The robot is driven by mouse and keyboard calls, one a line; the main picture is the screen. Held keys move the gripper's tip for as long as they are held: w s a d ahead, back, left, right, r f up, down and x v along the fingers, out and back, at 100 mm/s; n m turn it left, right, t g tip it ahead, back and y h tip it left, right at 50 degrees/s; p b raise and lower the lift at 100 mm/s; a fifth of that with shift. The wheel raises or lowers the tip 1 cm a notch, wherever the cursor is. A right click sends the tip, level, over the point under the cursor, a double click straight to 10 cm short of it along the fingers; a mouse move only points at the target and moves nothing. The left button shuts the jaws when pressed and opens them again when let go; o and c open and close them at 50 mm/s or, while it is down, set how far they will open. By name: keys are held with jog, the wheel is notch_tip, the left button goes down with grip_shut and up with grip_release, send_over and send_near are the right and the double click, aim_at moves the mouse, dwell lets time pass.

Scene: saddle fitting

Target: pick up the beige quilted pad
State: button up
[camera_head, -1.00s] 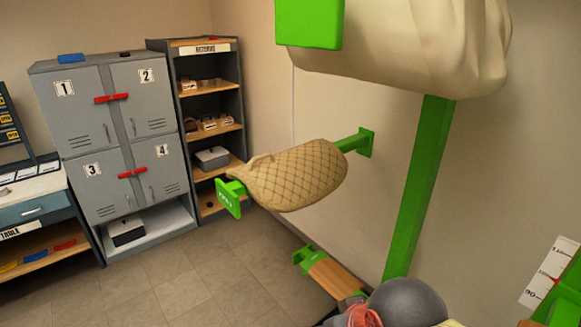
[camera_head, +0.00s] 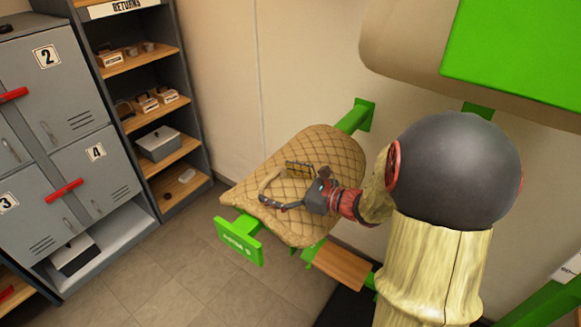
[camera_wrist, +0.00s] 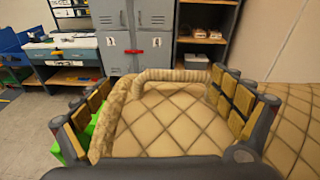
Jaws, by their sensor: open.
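The beige quilted pad (camera_head: 335,150) is draped over a green wall bracket (camera_head: 356,116), with its front edge sloping down to the left. A raised beige loop or handle (camera_wrist: 172,75) stands on its top, and the pad's quilted surface (camera_wrist: 165,120) fills the lower middle of the wrist view. My gripper (camera_head: 287,186) is over the pad's top, near the loop. It is open, with one padded finger on each side of part of the loop in the wrist view (camera_wrist: 160,107). I cannot tell whether the fingers touch the pad.
A green labelled end plate (camera_head: 238,241) is at the bracket's front. A large beige form (camera_head: 415,50) and a green panel (camera_head: 515,55) hang above right. A wooden-topped green bracket (camera_head: 340,264) is below. Grey lockers (camera_head: 75,105) and a returns shelf (camera_head: 150,62) stand left.

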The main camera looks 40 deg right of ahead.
jog(key=shift+o, duration=0.3)
jog(key=shift+w+d+m+t+h, duration=0.3)
jog(key=shift+d+m+h, duration=0.15)
jog(key=shift+d, duration=0.4)
jog(key=shift+w+d+f, duration=0.1)
jog(key=shift+w+d, duration=0.05)
jog(key=shift+w, duration=0.1)
jog(key=x, duration=0.7)
jog(key=shift+w, duration=0.15)
jog(key=shift+c, duration=0.5)
jog(key=c, duration=1.5)
